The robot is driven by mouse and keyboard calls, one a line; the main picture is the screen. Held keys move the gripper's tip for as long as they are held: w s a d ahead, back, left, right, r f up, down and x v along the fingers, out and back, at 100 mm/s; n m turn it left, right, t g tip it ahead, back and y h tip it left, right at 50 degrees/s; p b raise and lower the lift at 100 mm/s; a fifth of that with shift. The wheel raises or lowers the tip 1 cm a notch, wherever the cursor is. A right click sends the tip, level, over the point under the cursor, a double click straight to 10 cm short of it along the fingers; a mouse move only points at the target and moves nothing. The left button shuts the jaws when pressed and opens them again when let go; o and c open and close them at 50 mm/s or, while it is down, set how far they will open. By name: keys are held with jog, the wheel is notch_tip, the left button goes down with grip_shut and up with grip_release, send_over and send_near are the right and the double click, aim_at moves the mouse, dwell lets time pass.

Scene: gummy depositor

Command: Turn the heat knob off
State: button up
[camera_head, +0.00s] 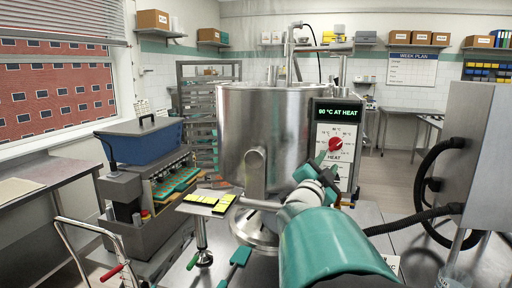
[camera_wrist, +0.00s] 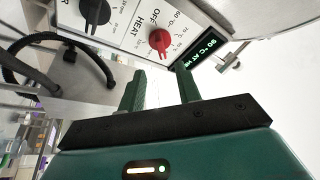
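The red heat knob (camera_head: 336,144) is on the white face of a control panel on the front of a large steel kettle (camera_head: 270,125). The panel's display (camera_head: 339,112) reads 90 °C at heat in green. In the wrist view the red knob (camera_wrist: 160,41) shows beside the words HEAT and OFF, with temperature marks around it. Where its pointer stands I cannot tell for sure. My gripper (camera_wrist: 160,88) is open and empty, its two teal fingers apart and pointing toward the panel. The knob is beyond the fingertips, not between them.
A black knob (camera_wrist: 95,12) sits on the same panel, beside the red one. A steel cabinet with black hoses (camera_head: 437,150) stands at the right. A depositor machine with a blue hopper (camera_head: 144,140) stands at the left. The space between fingers and panel looks clear.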

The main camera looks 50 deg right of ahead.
aim_at(335, 147)
jog(key=x, duration=0.8)
jog(key=shift+w+d+r, duration=0.1)
jog(key=shift+w, duration=0.1)
jog(key=shift+c, duration=0.4)
grip_shut()
